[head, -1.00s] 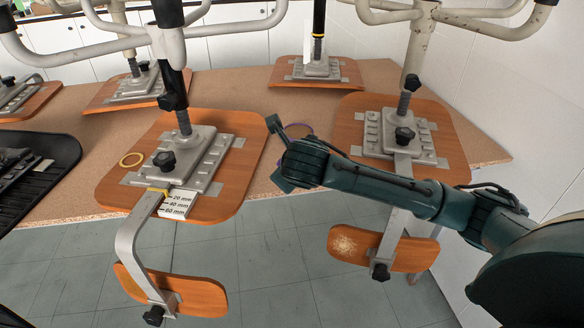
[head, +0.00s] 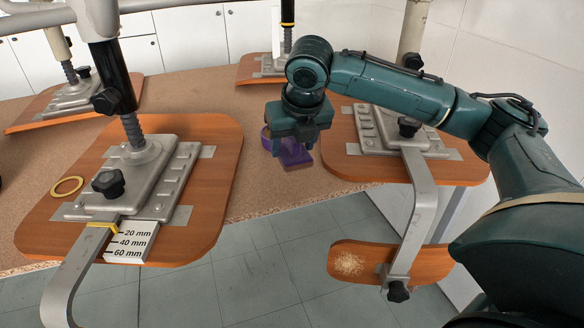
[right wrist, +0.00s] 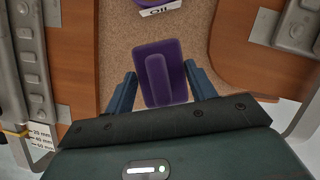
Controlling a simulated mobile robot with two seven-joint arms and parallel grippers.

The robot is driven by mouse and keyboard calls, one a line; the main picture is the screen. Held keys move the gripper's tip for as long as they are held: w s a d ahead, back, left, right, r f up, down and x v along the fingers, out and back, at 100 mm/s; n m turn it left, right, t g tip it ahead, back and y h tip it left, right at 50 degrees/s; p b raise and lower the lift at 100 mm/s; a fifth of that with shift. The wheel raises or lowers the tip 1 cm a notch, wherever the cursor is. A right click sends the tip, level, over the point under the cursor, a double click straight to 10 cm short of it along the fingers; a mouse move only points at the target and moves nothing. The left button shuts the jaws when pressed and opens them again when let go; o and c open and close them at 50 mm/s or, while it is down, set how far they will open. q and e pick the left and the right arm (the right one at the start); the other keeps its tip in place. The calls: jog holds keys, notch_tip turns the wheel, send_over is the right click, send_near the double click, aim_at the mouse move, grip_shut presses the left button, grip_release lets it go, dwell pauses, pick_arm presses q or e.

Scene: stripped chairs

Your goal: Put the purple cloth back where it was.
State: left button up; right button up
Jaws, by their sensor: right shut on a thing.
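The purple cloth (head: 293,155) looks like a flat folded pad with a raised strip along its middle. It shows fully in the right wrist view (right wrist: 158,75) between the two fingers. My right gripper (head: 297,140) points down and is shut on the cloth, over the bench strip between two orange seat boards. I cannot tell whether the cloth touches the bench. Behind it is a round purple container (head: 266,136), mostly hidden in the head view; in the right wrist view its white label (right wrist: 158,11) reads "Oil". My left gripper is not in view.
The left seat board (head: 212,168) carries a metal plate, a yellow ring (head: 67,186) and a millimetre gauge (head: 133,240). The right seat board (head: 345,164) is close beside my gripper. Upright posts rise from the boards.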

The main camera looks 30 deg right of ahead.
aim_at(293, 162)
notch_tip(293, 162, down, 5)
jog(key=shift+r+b, duration=0.1)
jog(key=shift+b, duration=0.65)
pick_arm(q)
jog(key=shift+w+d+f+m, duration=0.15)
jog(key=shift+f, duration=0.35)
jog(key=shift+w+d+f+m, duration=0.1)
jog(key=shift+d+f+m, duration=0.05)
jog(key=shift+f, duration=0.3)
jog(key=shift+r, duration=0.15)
pick_arm(e)
jog(key=o, duration=0.9)
jog(key=shift+o, duration=0.6)
